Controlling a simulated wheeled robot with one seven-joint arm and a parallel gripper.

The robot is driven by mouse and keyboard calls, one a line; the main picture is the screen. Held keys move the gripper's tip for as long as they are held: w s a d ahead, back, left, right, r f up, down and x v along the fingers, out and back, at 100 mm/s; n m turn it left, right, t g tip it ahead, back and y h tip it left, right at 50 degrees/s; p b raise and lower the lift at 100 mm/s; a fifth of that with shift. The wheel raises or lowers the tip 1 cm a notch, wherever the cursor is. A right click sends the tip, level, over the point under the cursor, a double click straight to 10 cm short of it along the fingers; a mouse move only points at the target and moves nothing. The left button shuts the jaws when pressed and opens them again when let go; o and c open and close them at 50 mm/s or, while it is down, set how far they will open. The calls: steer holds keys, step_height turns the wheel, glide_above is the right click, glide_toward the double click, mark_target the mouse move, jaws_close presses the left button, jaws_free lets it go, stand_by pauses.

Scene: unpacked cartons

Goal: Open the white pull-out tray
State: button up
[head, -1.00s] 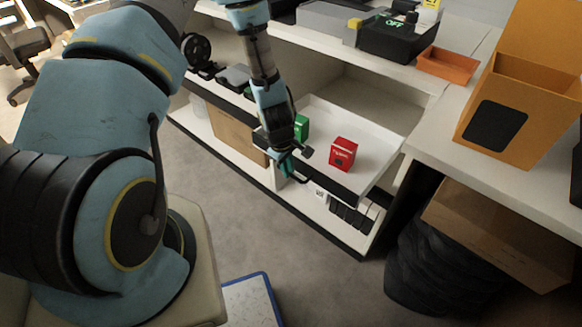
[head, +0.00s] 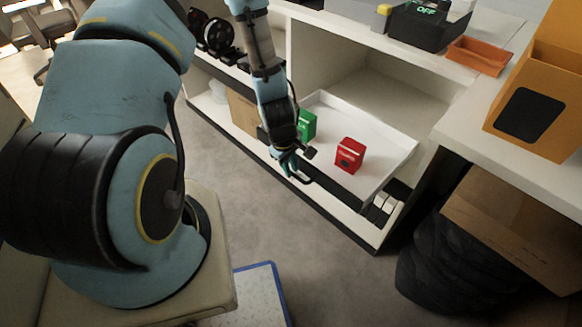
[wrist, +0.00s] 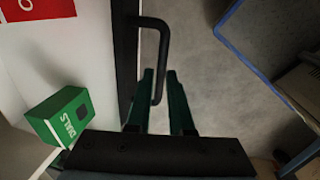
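The white pull-out tray (head: 378,138) is slid out of the white shelf unit, and its floor and side walls show in the head view. It has a dark front with a black bar handle (wrist: 164,45). My gripper (head: 290,168) is at this front. In the wrist view its two teal fingers (wrist: 160,76) are close together with the handle bar between them. A red box (head: 349,155) and a green box (head: 307,124) stand upright in the tray. The fingertips are small and partly hidden in the head view.
The shelf unit's worktop holds a black device (head: 428,25) and an orange bin (head: 478,56). The grey floor (head: 260,215) before the tray is clear. A blue-edged board (head: 258,295) lies in front.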

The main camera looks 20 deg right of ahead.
steer(key=o, duration=0.3)
steer(key=shift+o, duration=0.2)
step_height(320, 180, up, 11)
steer(key=s+a, duration=0.1)
steer(key=shift+a+f, duration=0.2)
steer(key=shift+a, duration=0.1)
stand_by(0.4)
steer(key=a+r+m+p, duration=0.3)
steer(key=a+r, duration=0.7)
steer(key=r, duration=0.2)
steer(key=a+r+m+y+p, duration=0.1)
steer(key=a+r+m+p, duration=0.2)
steer(key=a+r, duration=0.7)
step_height(320, 180, up, 3)
steer(key=shift+w+a+r+m+t+y, duration=0.1)
steer(key=shift+w+a+m+t+y, duration=0.2)
steer(key=shift+m, duration=0.3)
